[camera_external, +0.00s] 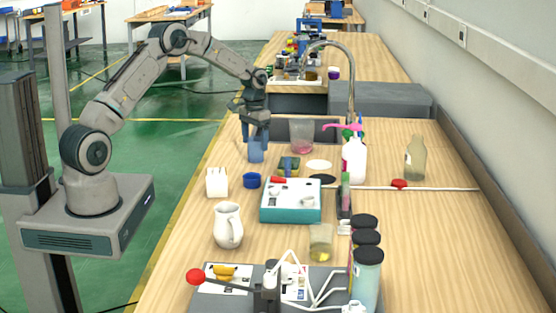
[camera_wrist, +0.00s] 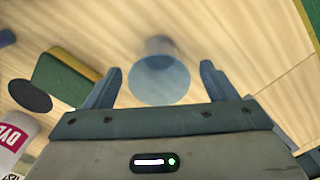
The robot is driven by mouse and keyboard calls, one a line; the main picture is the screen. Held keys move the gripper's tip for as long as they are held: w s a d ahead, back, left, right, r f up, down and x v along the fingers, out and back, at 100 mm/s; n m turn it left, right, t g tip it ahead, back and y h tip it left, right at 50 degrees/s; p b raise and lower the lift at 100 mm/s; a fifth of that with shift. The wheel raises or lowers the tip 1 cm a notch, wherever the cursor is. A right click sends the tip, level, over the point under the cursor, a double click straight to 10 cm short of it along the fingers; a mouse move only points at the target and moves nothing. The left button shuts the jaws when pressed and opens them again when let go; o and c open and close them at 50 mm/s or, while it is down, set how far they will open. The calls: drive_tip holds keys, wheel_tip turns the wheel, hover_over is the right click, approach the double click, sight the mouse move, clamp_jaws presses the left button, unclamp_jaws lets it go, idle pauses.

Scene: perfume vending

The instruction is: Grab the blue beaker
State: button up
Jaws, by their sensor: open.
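The blue beaker (camera_external: 256,152) stands upright on the wooden table below my gripper (camera_external: 257,133) in the external view. It is see-through blue. In the wrist view the blue beaker (camera_wrist: 160,78) lies between and just ahead of the two fingers of my gripper (camera_wrist: 160,84). The fingers are spread apart, one to each side of the beaker, with no clear contact. My gripper is open and points down from above. How far down the fingers reach along the beaker's sides is hard to tell.
A clear beaker with pinkish liquid (camera_external: 301,137) stands to the right. A green and yellow sponge (camera_external: 288,166), a small dark blue cup (camera_external: 252,180) and a teal-sided device (camera_external: 290,202) sit nearby. A white pitcher (camera_external: 228,225) is nearer the camera. The table's left edge is close.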

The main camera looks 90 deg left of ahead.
sight(256, 149)
wheel_tip(256, 149, down, 4)
drive_tip(key=shift+w+f+p, duration=0.1)
drive_tip(key=shift+p, duration=0.4)
drive_tip(key=c, duration=1)
drive_tip(key=shift+r, duration=0.2)
drive_tip(key=shift+c, duration=0.2)
